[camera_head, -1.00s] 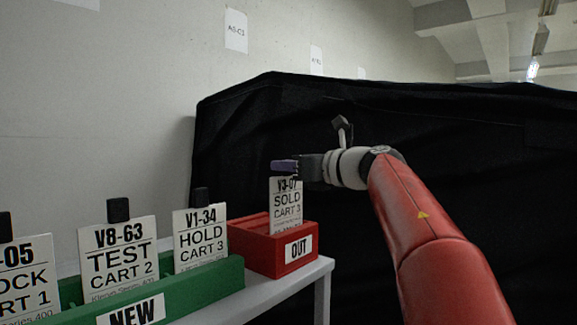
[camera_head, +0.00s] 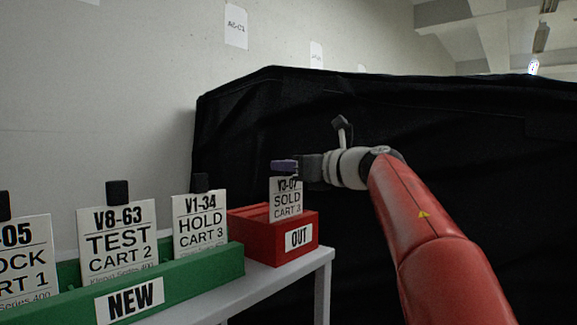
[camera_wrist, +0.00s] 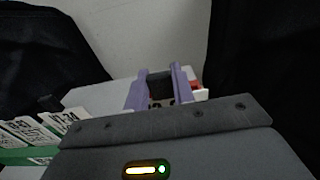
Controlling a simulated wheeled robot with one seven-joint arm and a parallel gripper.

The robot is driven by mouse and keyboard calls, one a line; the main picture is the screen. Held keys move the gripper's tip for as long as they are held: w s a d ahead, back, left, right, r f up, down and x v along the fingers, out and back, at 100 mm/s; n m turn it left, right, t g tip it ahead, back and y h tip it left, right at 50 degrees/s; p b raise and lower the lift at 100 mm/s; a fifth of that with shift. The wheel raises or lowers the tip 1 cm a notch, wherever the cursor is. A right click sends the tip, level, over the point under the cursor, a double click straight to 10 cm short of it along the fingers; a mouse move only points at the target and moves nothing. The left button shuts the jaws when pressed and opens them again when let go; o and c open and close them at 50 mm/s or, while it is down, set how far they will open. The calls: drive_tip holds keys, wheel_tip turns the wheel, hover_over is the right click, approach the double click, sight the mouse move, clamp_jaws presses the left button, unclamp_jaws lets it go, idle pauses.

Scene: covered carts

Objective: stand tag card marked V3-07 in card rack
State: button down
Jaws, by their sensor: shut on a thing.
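The white tag card marked V3-07, SOLD, CART 3 (camera_head: 286,203) is upright at the red card rack labelled OUT (camera_head: 264,243). Its lower part is hidden behind the rack's front wall, and I cannot see whether its bottom edge rests on the rack's floor. My gripper (camera_head: 284,167), with purple fingers, is shut on the top of this card. In the wrist view, the fingers (camera_wrist: 157,88) close around a dark tab (camera_wrist: 160,84), and little of the card shows below it.
A green rack labelled NEW (camera_head: 190,275) stands to the left with several cards, including V8-63 (camera_head: 118,238) and V1-34 (camera_head: 200,228). Both racks are on a pale table (camera_head: 275,282). A black-covered cart (camera_head: 470,150) fills the space behind and right.

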drive_tip(key=shift+f+b, duration=0.45)
drive_tip(key=shift+f, duration=0.15)
drive_tip(key=c, duration=1.1)
unclamp_jaws()
drive_tip(key=v, duration=0.7)
drive_tip(key=shift+s+d+b, duration=0.25)
drive_tip(key=shift+d+b, duration=0.1)
drive_tip(key=shift+b, duration=0.05)
